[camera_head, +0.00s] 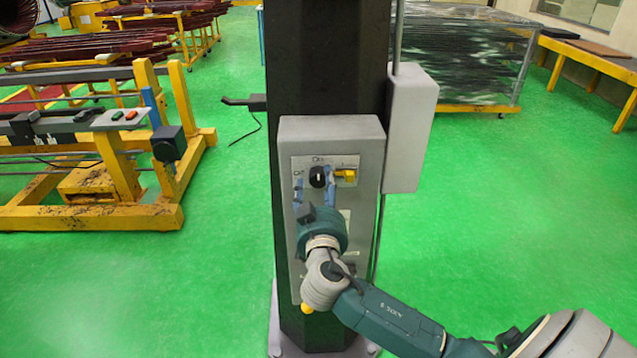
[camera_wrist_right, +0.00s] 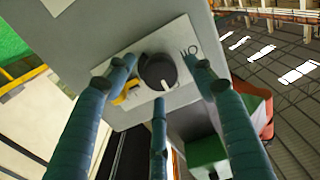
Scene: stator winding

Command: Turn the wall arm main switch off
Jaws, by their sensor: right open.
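The main switch is a round black knob (camera_head: 317,177) with a white pointer mark, on a light label plate (camera_head: 345,161) near the top of a grey box on the dark column. It also shows in the right wrist view (camera_wrist_right: 155,70), between my fingers. A yellow part (camera_head: 345,174) sits right beside the knob. My right gripper (camera_head: 315,190) is open in front of the plate, its blue fingers spread around the knob. In the right wrist view the fingertips (camera_wrist_right: 158,80) surround the knob; I cannot tell whether they touch it. My left gripper is not in view.
The grey box (camera_head: 362,140) is fixed to a dark column (camera_head: 325,60). A second grey box (camera_head: 411,130) sticks out at its right. A yellow-framed machine (camera_head: 110,216) stands at left. Green floor is clear on the right.

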